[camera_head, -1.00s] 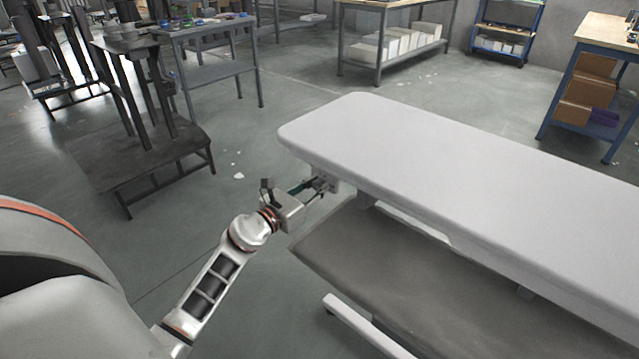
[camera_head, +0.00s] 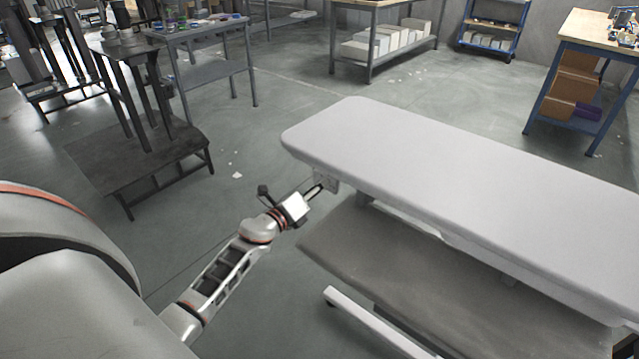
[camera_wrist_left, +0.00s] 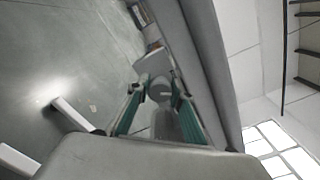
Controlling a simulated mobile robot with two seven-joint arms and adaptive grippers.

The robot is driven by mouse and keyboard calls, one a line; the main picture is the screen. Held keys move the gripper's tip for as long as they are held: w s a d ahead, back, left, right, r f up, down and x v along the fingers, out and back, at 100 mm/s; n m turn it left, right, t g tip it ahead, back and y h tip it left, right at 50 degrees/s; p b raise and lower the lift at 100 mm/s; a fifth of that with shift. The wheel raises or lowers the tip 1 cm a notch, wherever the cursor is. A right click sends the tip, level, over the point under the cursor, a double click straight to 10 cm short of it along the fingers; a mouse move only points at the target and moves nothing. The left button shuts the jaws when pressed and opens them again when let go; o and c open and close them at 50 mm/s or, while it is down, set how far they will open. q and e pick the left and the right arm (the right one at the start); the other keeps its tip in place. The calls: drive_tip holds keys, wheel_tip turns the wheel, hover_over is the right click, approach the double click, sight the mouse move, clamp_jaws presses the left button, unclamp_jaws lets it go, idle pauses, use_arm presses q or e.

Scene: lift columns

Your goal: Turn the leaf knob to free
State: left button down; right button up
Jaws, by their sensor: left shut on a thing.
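The white bench (camera_head: 430,165) with a long padded top fills the right half of the head view. A grey bracket (camera_head: 327,180) sits under its near left end. In the left wrist view a small round grey knob (camera_wrist_left: 160,90) shows between the teal-lined fingers. My left gripper (camera_head: 319,187) reaches up to that end from the left and is shut on the knob. The gripper's fingers also show in the wrist view (camera_wrist_left: 158,97). In the head view the knob is too small and covered to make out. My right gripper is not in view.
A grey lower shelf (camera_head: 400,260) and a white foot bar (camera_head: 365,325) lie under the bench top. A dark low stand (camera_head: 140,160) is on the left. Open grey floor (camera_head: 240,140) lies between. Workbenches and shelves stand at the back.

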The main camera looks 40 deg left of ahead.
use_arm(q)
drive_tip(key=shift+r+n, duration=0.2)
drive_tip(key=shift+n, duration=0.3)
drive_tip(key=shift+n+p, duration=0.55)
drive_tip(key=shift+n, duration=0.65)
drive_tip(key=shift+f+n+p, duration=0.15)
drive_tip(key=shift+n+p, duration=0.25)
drive_tip(key=shift+n, duration=0.7)
drive_tip(key=c, duration=1.8)
unclamp_jaws()
